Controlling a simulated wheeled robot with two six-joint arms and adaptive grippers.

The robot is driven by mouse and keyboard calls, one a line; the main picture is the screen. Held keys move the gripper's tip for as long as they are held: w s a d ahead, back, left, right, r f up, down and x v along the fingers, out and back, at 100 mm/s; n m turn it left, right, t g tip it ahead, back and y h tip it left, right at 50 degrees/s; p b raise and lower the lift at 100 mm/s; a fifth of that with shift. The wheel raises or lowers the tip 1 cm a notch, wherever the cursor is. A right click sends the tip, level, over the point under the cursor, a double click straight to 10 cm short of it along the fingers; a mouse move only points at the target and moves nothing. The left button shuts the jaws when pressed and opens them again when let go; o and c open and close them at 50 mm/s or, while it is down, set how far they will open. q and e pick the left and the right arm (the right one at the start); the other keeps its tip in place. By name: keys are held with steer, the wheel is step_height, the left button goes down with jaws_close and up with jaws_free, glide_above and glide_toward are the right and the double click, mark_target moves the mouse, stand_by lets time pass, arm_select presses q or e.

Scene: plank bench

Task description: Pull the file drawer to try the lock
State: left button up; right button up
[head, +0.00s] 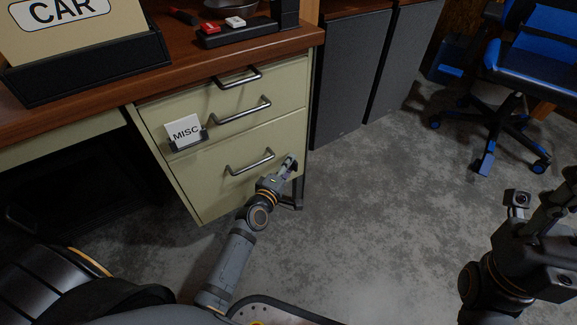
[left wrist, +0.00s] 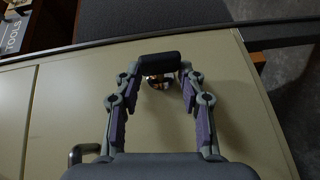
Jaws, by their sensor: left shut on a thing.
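The cream file drawer (head: 225,185) is the large bottom drawer of the desk pedestal, with a grey bar handle (head: 250,163) and its front flush with the pedestal. My left gripper (head: 290,165) is at the drawer's right side, to the right of the handle. In the left wrist view, my left gripper's fingers (left wrist: 160,72) are closed on a small black grip (left wrist: 160,62). A shiny round metal part, perhaps the lock, shows just beneath it; the fingers partly hide it. My right arm is at the right edge; its fingertips cannot be made out.
A MISC card (head: 184,132) sits in a holder on the pedestal front. Dark grey cabinets (head: 350,85) stand to the right. A blue office chair (head: 525,70) is farther right. The concrete floor (head: 390,200) between is clear.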

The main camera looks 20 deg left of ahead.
arm_select(q)
steer(key=shift+a, duration=0.1)
stand_by(0.3)
steer(key=o, duration=1.4)
steer(key=s, duration=0.4)
steer(key=s+a+r, duration=0.1)
steer(key=s, duration=0.6)
steer(key=shift+s+a+r, duration=0.15)
steer(key=shift+s+r, duration=0.1)
steer(key=shift+s, duration=0.1)
